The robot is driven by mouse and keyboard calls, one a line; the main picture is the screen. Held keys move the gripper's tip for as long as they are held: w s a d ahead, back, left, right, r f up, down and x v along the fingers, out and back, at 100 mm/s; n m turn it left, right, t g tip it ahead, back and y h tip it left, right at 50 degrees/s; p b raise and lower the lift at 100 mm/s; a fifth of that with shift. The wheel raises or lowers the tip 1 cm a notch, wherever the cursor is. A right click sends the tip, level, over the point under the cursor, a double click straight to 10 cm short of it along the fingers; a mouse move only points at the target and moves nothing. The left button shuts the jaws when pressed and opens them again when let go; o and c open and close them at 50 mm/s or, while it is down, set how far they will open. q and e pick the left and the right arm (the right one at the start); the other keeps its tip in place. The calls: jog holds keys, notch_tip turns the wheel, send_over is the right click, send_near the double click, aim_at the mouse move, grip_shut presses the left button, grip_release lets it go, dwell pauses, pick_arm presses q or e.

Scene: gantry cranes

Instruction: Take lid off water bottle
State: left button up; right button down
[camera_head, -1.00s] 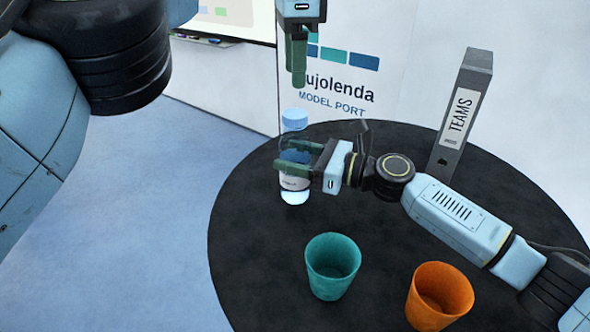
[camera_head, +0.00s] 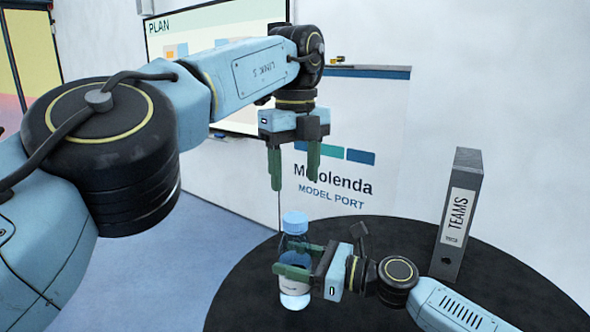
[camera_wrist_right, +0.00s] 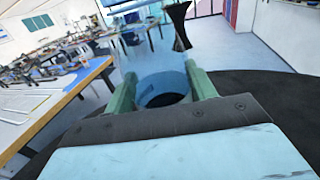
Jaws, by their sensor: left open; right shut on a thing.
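The water bottle (camera_head: 294,299) stands upright near the left edge of the black round table. My right gripper (camera_head: 290,258) is shut around the bottle's body below the lid. In the right wrist view, the bottle's bluish round form (camera_wrist_right: 163,88) sits between the green fingers. My left gripper (camera_head: 294,181) points down directly above the lid, open and empty, with its green fingers apart and their tips a little above the lid.
A grey binder labelled TEAMS (camera_head: 459,214) stands upright on the black table (camera_head: 390,236) at the right. A white panel with a logo (camera_head: 365,150) stands behind the table. In the right wrist view, a wooden bench (camera_wrist_right: 55,100) with clutter is at the left.

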aim_at(295, 217)
pick_arm(q)
jog(key=m, duration=1.4)
jog(key=shift+m, duration=0.4)
jog(key=m, duration=0.3)
jog(key=shift+m, duration=0.3)
jog(key=m, duration=0.3)
jog(key=shift+m, duration=0.4)
jog(key=m, duration=2.3)
jog(key=shift+f, duration=4)
